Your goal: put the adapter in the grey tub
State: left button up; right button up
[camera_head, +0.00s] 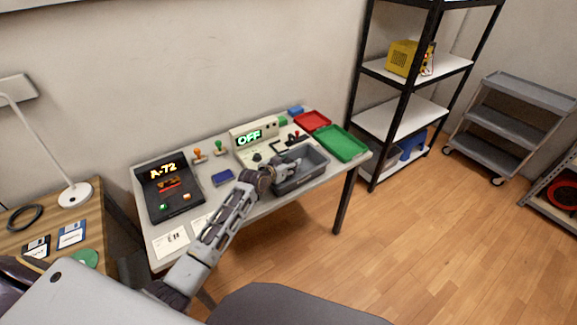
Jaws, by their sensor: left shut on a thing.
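The grey tub (318,174) stands at the front right part of the light table. My left gripper (287,170) reaches over the tub's left side, with its fingers at the tub's opening. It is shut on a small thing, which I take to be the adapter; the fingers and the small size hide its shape. I cannot tell whether the held thing touches the tub's floor. My right gripper is not in view.
A green tray (342,143) and a red tray (312,120) lie right of and behind the tub. A device reading OFF (249,141) stands behind it. A blue block (222,177) and a black A-72 console (168,186) are to the left.

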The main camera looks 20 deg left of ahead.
pick_arm(q)
jog(key=shift+f, duration=0.55)
jog(key=shift+f, duration=0.65)
jog(key=o, duration=0.8)
jog(key=shift+o, duration=0.2)
jog(key=shift+r, duration=0.1)
